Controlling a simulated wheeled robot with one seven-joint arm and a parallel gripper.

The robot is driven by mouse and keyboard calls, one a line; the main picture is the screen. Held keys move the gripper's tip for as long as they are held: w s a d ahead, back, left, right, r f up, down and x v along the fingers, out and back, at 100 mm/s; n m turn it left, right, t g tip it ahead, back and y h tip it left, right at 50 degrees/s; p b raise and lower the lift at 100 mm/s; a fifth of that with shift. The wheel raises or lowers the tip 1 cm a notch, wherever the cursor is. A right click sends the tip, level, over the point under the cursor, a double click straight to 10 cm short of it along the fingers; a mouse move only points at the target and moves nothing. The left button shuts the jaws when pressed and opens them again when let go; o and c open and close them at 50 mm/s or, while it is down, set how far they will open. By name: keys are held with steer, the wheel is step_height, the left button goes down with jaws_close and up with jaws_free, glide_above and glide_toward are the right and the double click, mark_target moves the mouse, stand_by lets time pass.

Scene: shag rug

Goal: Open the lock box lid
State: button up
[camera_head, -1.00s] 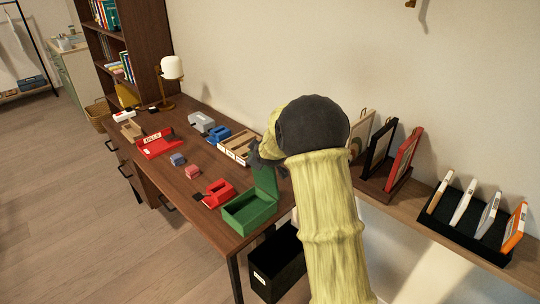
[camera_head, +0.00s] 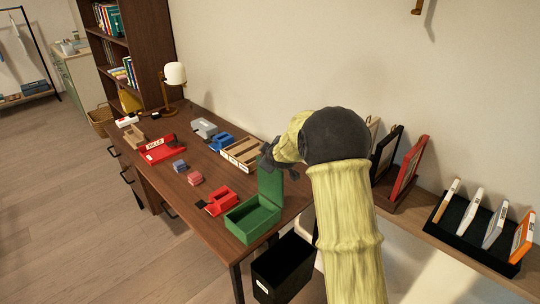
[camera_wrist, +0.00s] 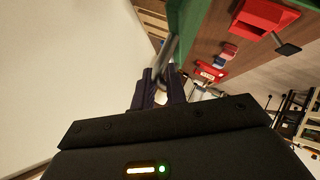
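The green lock box (camera_head: 253,223) sits at the near right corner of the wooden desk. Its lid (camera_head: 270,183) stands up, roughly vertical, at the back of the box, so the box is open and its inside shows. My gripper (camera_head: 268,158) is at the top edge of the lid, on the wall side; its fingertips are partly hidden by the lid and wrist. In the wrist view, the dark fingers (camera_wrist: 160,85) are close together beside the green lid (camera_wrist: 184,18). I cannot tell whether they touch it or how far apart they are.
A black bin (camera_head: 280,268) is below the desk's right end. A shelf with frames (camera_head: 400,160) lies right.

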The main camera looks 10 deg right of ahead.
steer(key=shift+o, duration=1.1)
steer(key=shift+a+r, duration=0.15)
steer(key=shift+a, duration=0.2)
steer(key=shift+s, duration=0.15)
steer(key=v, duration=1.7)
steer(key=shift+d+b, duration=0.3)
steer(key=shift+b, duration=0.15)
steer(key=shift+r, duration=0.15)
